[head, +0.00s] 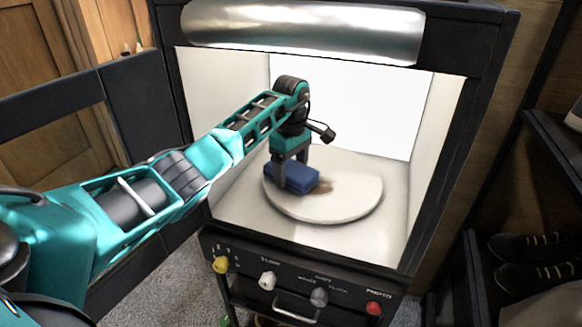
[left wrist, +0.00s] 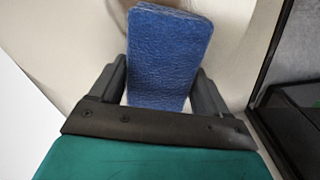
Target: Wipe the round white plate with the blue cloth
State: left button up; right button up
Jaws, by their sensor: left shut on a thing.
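The round white plate (head: 340,203) lies flat inside a white-walled cabinet. A brownish smear (head: 322,186) shows on it, just right of the cloth. The blue cloth (head: 293,178) is a thick folded block at the plate's left part. My left gripper (head: 291,160) reaches in from the left and points down, shut on the cloth. In the left wrist view the cloth (left wrist: 168,60) stands between the two dark fingers. It looks to be on or just above the plate; contact underneath is hidden. My right gripper is not in view.
The cabinet's front panel has coloured knobs, such as a yellow one (head: 221,265) and a red one (head: 373,308). A silver roll-like bar (head: 305,30) runs across the top. Side walls bound the space. Dark shoes (head: 540,262) stand on a rack at right.

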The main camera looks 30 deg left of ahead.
aim_at(305, 171)
pick_arm(q)
jog(key=shift+f, duration=0.4)
jog(key=shift+w+d+r, duration=0.15)
jog(key=shift+d, duration=0.5)
jog(key=shift+w+d, duration=0.25)
jog(key=shift+d, duration=0.8)
jog(key=shift+w+d+f, duration=0.1)
jog(key=shift+w+d, duration=0.1)
jog(key=shift+d, duration=0.7)
jog(key=shift+w+d+f, duration=0.1)
jog(key=shift+w+d, duration=0.1)
jog(key=shift+d, duration=0.7)
jog(key=shift+w+d+b, duration=0.2)
jog(key=shift+d, duration=0.65)
jog(key=shift+w+d+b, duration=0.15)
jog(key=shift+d, duration=0.65)
jog(key=shift+r, duration=0.1)
